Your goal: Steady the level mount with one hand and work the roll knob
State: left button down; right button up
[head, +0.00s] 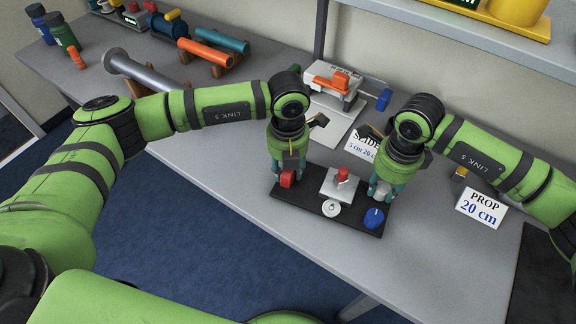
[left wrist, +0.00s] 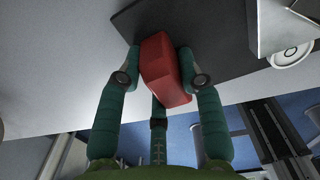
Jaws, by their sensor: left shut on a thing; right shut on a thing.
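The level mount is a long black base (head: 318,201) on the grey table. It carries a red block at its left end, a light grey plate (head: 338,181) with a red knob (head: 342,174) on top, a round white dial (head: 331,208) and a blue knob (head: 374,218). My left gripper (head: 287,178) is shut on the red block. The left wrist view shows the red block (left wrist: 163,70) between both fingers. My right gripper (head: 380,192) is shut at the right end, behind the blue knob; its fingers hide the part they hold. The blue knob looks clear of them.
Behind stands a white device (head: 330,82) with an orange lever and blue knob. A "SLIDE" card (head: 366,146) lies between my arms, and a "PROP 20 cm" card (head: 480,208) stands right. Pipes (head: 200,52) and bottles (head: 62,32) stand far left. The table's front edge is near.

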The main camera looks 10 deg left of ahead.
dwell(0.3)
jog(key=m, duration=0.3)
jog(key=shift+m, duration=0.3)
jog(key=m, duration=0.3)
jog(key=shift+a, duration=0.1)
jog(key=shift+m, duration=0.3)
jog(key=shift+m, duration=1.6)
jog(key=shift+m, duration=1.7)
